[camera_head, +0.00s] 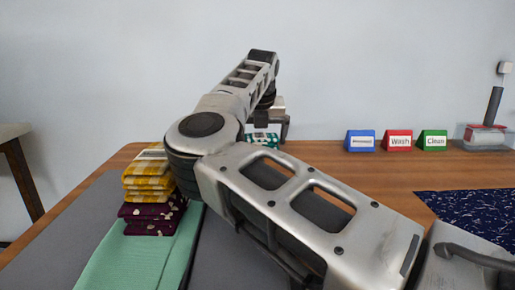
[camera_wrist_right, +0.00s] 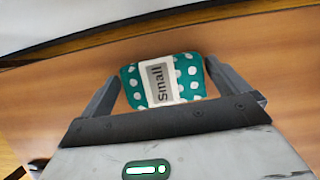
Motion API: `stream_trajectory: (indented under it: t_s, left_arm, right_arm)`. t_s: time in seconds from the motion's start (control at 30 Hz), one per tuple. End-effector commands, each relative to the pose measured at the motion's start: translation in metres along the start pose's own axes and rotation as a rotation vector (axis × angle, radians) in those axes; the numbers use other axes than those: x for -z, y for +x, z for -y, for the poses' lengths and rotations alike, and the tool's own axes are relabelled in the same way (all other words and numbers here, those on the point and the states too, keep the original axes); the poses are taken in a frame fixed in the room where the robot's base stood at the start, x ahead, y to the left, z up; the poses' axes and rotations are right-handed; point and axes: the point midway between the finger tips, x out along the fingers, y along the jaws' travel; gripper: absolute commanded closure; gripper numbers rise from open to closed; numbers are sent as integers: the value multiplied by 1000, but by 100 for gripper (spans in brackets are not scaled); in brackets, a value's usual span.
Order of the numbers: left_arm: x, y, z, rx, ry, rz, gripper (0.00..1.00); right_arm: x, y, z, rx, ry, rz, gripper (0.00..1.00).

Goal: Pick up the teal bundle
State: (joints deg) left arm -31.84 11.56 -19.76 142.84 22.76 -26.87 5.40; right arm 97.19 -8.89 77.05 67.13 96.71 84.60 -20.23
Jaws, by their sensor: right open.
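The teal bundle (camera_wrist_right: 190,77) has white dots and a pale band with a grey label reading "Small". It lies on the wooden table in the right wrist view. In the head view only a small part of the teal bundle (camera_head: 262,136) shows behind my right arm. My right gripper (camera_wrist_right: 163,74) is open, with one finger on each side of the bundle; I cannot tell whether they touch it. In the head view my right gripper (camera_head: 283,130) is partly hidden at the far side of the table. My left gripper is out of view.
A stack of yellow checked cloths (camera_head: 147,184) on dark purple cloths (camera_head: 150,220) stands at left, near a mint green cloth (camera_head: 130,262) on a grey mat (camera_head: 50,250). Blue (camera_head: 360,141), red (camera_head: 397,141) and green (camera_head: 432,141) signs stand at the back right. A navy speckled cloth (camera_head: 475,215) lies at right.

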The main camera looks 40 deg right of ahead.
Motion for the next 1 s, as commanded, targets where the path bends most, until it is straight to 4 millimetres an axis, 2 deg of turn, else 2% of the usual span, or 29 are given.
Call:
stream_trajectory:
  t_s: [0.2, 0.23, 0.37, 0.4, 0.77, 0.87, 1.0]
  left_arm:
    - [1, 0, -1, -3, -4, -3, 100]
    - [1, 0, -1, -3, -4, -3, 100]
    - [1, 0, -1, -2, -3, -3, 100]
    - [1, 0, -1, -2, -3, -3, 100]
    - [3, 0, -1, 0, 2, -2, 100]
    - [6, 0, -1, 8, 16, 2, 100]
    - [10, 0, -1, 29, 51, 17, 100]
  right_arm:
    - [0, 1, 0, 0, 0, 0, 0]
    - [0, 1, 0, 0, 0, 0, 3]
    - [0, 1, 0, 0, 0, 0, 39]
    - [0, 1, 0, 0, 0, 0, 41]
    - [-2, -3, 0, 0, 0, 1, 41]
    - [-5, -11, 0, -1, 0, 2, 41]
    - [-14, -31, 0, 0, 0, 2, 41]
